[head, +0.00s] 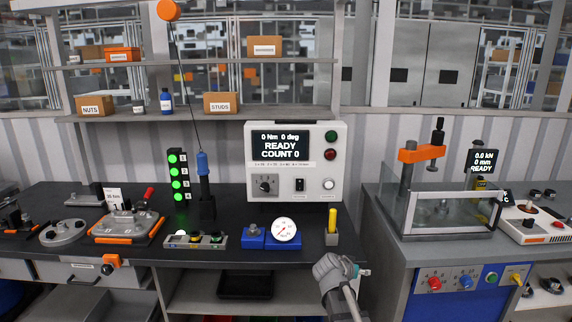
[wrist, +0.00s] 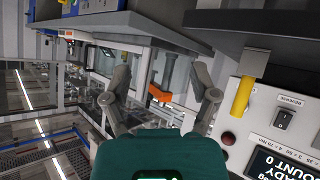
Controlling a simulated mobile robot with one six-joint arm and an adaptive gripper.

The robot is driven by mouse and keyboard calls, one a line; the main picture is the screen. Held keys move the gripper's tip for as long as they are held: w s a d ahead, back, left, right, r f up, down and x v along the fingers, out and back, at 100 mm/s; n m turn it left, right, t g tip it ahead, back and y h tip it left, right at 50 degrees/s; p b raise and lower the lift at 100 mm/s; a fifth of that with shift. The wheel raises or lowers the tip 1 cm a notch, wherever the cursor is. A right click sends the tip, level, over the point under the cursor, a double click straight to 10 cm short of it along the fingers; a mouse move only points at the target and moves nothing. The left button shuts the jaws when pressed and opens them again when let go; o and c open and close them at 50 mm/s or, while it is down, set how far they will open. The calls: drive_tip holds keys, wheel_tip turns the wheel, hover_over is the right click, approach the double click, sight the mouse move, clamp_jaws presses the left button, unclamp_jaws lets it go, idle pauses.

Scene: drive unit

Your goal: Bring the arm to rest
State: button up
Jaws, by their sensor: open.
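My gripper (head: 352,270) is in the head view at the bottom, right of centre, in front of the black bench's front edge, near the gap between the two benches. My grey arm runs up to it from the bottom edge. In the wrist view my gripper (wrist: 160,75) has its two grey fingers spread wide apart. Nothing is between the fingertips. An orange clamp (wrist: 158,93) shows in the background beyond them.
The black bench (head: 330,250) carries a control box (head: 330,160) reading READY COUNT 0, a dial gauge (head: 284,229), a yellow-handled tool (head: 332,222) and a hanging blue screwdriver (head: 203,170). The right bench (head: 395,270) holds a clear-walled press (head: 450,212).

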drive_tip(key=s+a+f+n+g+y+p, duration=0.2)
drive_tip(key=s+n+g+y, duration=0.1)
drive_tip(key=s, duration=0.7)
drive_tip(key=s+a+f+n+g+y+p, duration=0.1)
drive_tip(key=s+g+y, duration=0.4)
drive_tip(key=s, duration=0.5)
drive_tip(key=shift+s+a+f+n+p, duration=0.25)
drive_tip(key=shift+a+f+n+p, duration=0.25)
drive_tip(key=shift+a+n, duration=0.65)
drive_tip(key=shift+a, duration=0.15)
